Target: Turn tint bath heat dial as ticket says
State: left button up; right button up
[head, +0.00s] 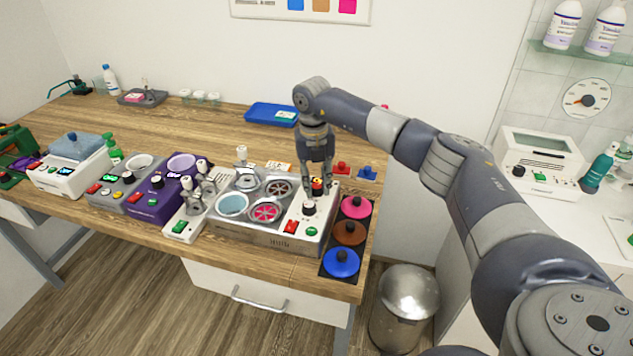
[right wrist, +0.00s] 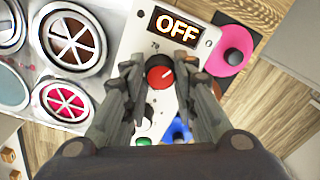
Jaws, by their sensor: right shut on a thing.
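The tint bath (head: 262,238) is a metal box with several round wells and a pale control panel (head: 321,214) at its right end. The panel has a red-topped dial (right wrist: 160,77), a display (right wrist: 177,31) reading OFF, and a small 70 mark by the dial. My right gripper (head: 317,190) points down over the panel, shut on the red-topped dial. Its fingers (right wrist: 158,95) flank the dial and cover part of the scale. A second, black-sided knob (head: 309,207) stands nearer the front. A small card (head: 278,166) behind the bath is too small to read. My left gripper is out of view.
Pink (head: 356,205), brown (head: 348,232) and blue (head: 341,261) knobbed lids sit right of the panel. A red button (head: 290,227) and a green button (head: 311,231) are at the panel's front. A white lever unit (head: 186,225) stands left. A blue tray (head: 272,113) lies behind.

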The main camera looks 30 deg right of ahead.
aim_at(315, 186)
dwell(0.3)
jog(key=o, duration=1.1)
jog(key=shift+r, duration=0.1)
jog(key=r, duration=1.2)
jog(key=shift+w+a, duration=0.1)
jog(key=shift+a, duration=0.1)
jog(key=shift+f, duration=0.1)
